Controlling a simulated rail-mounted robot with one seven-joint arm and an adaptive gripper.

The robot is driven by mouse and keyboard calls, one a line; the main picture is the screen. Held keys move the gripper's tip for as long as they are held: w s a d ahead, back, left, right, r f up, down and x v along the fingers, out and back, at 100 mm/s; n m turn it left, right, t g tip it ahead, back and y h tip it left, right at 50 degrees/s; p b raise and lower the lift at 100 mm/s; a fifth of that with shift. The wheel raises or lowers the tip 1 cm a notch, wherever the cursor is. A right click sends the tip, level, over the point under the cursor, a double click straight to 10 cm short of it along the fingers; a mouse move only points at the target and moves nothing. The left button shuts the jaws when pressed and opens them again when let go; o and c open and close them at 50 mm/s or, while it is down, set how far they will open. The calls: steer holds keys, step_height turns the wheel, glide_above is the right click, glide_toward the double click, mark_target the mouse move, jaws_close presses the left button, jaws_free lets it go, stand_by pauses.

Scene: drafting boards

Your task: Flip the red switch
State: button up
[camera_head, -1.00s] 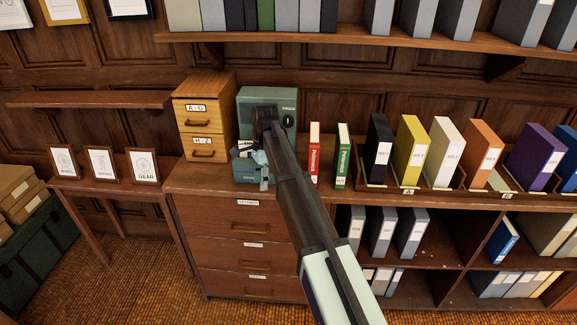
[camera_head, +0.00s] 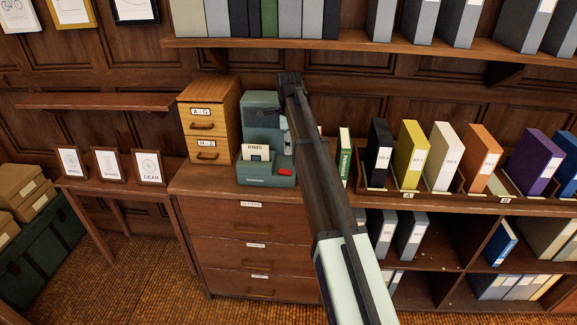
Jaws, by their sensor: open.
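The red switch (camera_head: 283,172) is a small red piece on the low front part of a teal machine (camera_head: 262,108) on top of the wooden cabinet. A white card reading "RIMS" stands in the machine, left of the switch. My gripper (camera_head: 287,141) shows only in part beside the machine's right side, above the switch and apart from it in the picture. My dark forearm hides most of the gripper and the machine's right edge. The gripper is open, and I see nothing held in it.
A wooden two-drawer box (camera_head: 208,120) stands close left of the machine. A green binder (camera_head: 345,155) and several coloured binders stand to the right, partly behind my arm. A shelf of binders (camera_head: 400,45) hangs above. The cabinet top's front left (camera_head: 200,180) is clear.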

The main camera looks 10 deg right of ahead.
mark_target(289, 172)
step_height(289, 172, down, 10)
steer(key=p, duration=0.2)
steer(key=shift+f+p, duration=0.2)
steer(key=shift+p, duration=0.1)
jaws_close()
